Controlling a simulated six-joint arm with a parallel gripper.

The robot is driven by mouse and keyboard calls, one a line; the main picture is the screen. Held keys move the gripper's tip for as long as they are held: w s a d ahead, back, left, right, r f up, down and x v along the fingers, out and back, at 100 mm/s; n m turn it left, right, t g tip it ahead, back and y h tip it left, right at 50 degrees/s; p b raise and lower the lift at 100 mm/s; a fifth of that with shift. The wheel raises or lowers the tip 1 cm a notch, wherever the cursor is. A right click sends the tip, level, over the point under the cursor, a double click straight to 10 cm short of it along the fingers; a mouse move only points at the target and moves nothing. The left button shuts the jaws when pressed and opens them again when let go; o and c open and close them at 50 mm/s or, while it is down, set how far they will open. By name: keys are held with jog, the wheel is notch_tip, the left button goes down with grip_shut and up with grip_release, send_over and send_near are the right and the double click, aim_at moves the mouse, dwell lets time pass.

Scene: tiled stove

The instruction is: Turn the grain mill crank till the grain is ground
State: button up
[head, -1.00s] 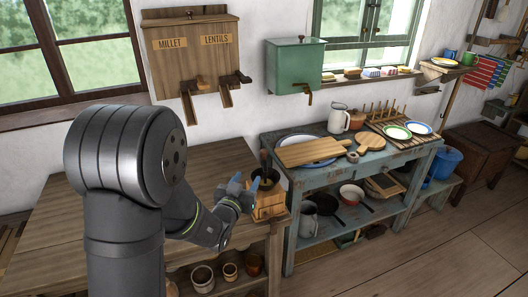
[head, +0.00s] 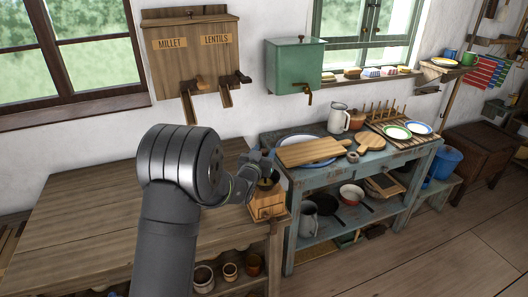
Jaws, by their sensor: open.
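The grain mill stands on the right end of the wooden table (head: 95,215). Its wooden box base (head: 266,207) and dark bowl-shaped top (head: 268,186) show. The crank on top is mostly hidden by my gripper. My gripper (head: 259,158) is open, at the top of the mill, with its fingers around or beside the crank handle. I cannot tell whether they touch it. No grain can be made out inside the mill.
A blue workbench (head: 300,178) with a cutting board (head: 311,152) and a white jug (head: 338,119) stands to the right. Behind the table, the millet and lentils dispenser (head: 190,52) and a green tank (head: 295,65) hang on the wall. The table's left part is clear.

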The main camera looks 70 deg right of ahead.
jog(key=shift+d, duration=0.45)
grip_shut()
jog(key=shift+g, duration=0.3)
jog(key=shift+s+d+m+g, duration=0.15)
jog(key=shift+s+m+g, duration=0.2)
jog(key=shift+m+g, duration=0.55)
jog(key=shift+s+d+m+g, duration=0.15)
jog(key=shift+s+m+g, duration=0.15)
jog(key=shift+m+g, duration=0.55)
jog(key=shift+s+m+g+y, duration=0.45)
jog(key=shift+m+g, duration=0.2)
jog(key=shift+g, duration=0.65)
jog(key=shift+s+m+g+y, duration=0.4)
jog(key=shift+m+g, duration=0.2)
jog(key=shift+g, duration=0.65)
jog(key=shift+s, duration=0.15)
